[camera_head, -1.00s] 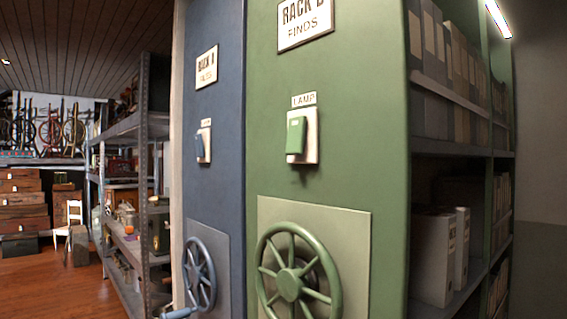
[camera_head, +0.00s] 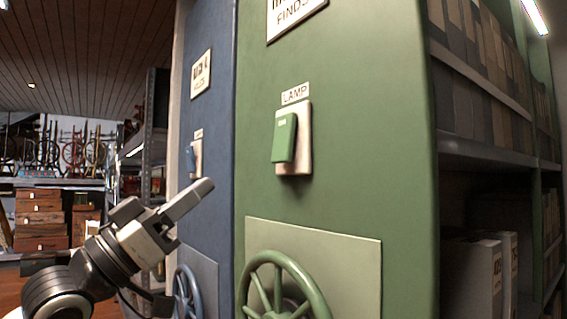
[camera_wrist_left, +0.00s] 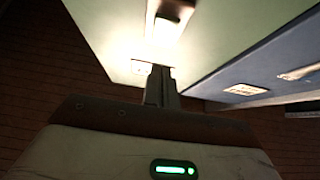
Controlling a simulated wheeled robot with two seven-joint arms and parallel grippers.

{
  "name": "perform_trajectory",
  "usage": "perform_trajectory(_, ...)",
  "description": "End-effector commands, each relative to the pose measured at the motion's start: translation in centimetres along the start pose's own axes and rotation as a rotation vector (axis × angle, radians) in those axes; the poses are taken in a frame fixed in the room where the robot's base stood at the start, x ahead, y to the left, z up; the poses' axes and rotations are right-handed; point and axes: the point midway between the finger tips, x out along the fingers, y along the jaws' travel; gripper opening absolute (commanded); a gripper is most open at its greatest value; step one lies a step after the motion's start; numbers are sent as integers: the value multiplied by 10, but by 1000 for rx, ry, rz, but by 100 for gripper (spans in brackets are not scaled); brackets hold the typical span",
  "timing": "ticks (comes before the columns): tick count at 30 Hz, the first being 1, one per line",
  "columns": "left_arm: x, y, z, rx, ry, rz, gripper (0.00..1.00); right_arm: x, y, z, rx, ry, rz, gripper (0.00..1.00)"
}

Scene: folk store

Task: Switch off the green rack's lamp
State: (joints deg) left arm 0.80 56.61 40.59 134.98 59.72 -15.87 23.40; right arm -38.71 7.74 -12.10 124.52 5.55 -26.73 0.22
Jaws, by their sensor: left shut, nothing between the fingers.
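The green rack (camera_head: 350,150) fills the middle of the head view. Its lamp switch is a green rocker (camera_head: 284,137) on a pale plate under a LAMP label (camera_head: 295,93). The lower end of the rocker seems to stand out from the plate. A lit lamp strip (camera_head: 535,16) shows at the upper right. My left gripper (camera_head: 203,190) is shut and empty, to the left of and below the switch, apart from it. In the left wrist view, the shut fingers (camera_wrist_left: 161,85) point toward a brightly lit switch (camera_wrist_left: 168,24) on the pale green panel. My right gripper is out of view.
A green handwheel (camera_head: 284,285) stands out below the switch. The blue rack (camera_head: 213,140) with its own switch (camera_head: 195,157) and handwheel (camera_head: 186,292) is just left. Shelves with boxes (camera_head: 480,90) line the green rack's right side.

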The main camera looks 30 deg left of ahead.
Motion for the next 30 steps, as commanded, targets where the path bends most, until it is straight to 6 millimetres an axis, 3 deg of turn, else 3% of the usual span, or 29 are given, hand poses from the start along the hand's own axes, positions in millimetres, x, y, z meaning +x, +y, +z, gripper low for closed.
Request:
perform_trajectory(8,0,0,0,1,-1,-1,0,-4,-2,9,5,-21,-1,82)
perform_trajectory(13,12,-1,-3,-1,1,-2,0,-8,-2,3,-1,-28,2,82)
perform_trajectory(27,99,-1,-6,-3,3,-1,0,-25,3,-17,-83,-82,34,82)
perform_trajectory(30,112,-1,6,-6,-2,-3,0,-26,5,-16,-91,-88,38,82)
